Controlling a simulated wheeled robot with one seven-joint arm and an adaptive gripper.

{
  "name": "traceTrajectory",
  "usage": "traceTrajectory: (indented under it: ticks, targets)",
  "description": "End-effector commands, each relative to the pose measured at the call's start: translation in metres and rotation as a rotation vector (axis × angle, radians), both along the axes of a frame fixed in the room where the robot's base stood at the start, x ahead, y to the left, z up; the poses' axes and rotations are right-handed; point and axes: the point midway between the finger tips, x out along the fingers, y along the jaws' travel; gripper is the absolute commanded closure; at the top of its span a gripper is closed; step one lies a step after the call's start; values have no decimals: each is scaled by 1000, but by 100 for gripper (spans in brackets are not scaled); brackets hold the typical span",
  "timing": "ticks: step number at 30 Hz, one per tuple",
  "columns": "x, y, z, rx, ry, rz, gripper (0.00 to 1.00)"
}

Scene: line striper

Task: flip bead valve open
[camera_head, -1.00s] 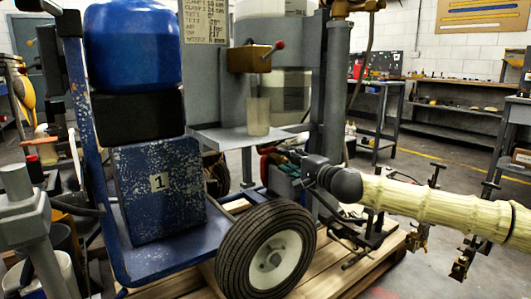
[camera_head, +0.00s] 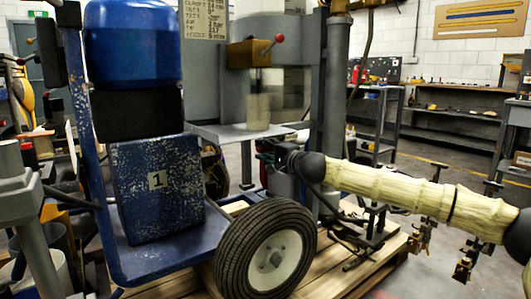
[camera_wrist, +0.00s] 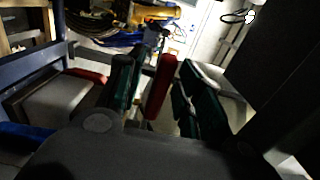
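The bead valve appears to be the brass-coloured block (camera_head: 248,54) on the grey frame in the head view. Its short lever ends in a red knob (camera_head: 279,38) and points up to the right. A clear cup (camera_head: 258,112) stands below it on a grey shelf. My gripper (camera_head: 268,158) is low, below and apart from the valve, and mostly hidden behind my wrist. In the wrist view my gripper (camera_wrist: 158,75) shows dark green fingers spread apart, with a red strip visible between them; I cannot tell its distance. The valve is not recognisable in the wrist view.
A blue tank (camera_head: 132,45) and a blue box marked 1 (camera_head: 158,190) are left of the valve. A black wheel (camera_head: 265,250) stands on a wooden pallet (camera_head: 345,278) in front. A grey upright post (camera_head: 337,90) rises right of the valve, close to my arm.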

Motion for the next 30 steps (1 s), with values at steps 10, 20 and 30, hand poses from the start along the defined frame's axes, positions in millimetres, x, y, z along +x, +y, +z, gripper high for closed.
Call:
traceTrajectory:
  ticks: [10, 20, 30]
  targets:
    - [0, -1, 0, 0, 0, -1, 81]
    - [0, -1, 0, 0, 0, -1, 100]
    - [-2, -24, 2, -1, 1, 29, 100]
